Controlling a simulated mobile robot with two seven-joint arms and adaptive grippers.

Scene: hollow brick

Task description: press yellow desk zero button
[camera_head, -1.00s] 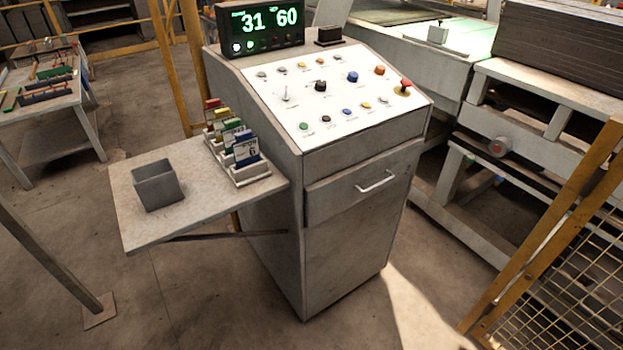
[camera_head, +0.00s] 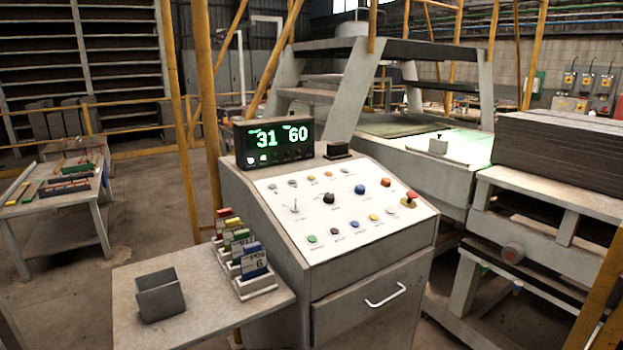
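A grey control desk (camera_head: 280,230) stands in the middle, with a sloped white panel (camera_head: 285,208) of several small buttons and knobs. The labels are too small to read. Neither of my grippers is in view.
A display (camera_head: 273,143) reading 31 and 60 stands on the desk's top. A side shelf (camera_head: 215,318) at left holds a grey box (camera_head: 160,295) and a card rack (camera_head: 257,285). A drawer handle (camera_head: 387,296) sticks out in front. Machinery stands close at right.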

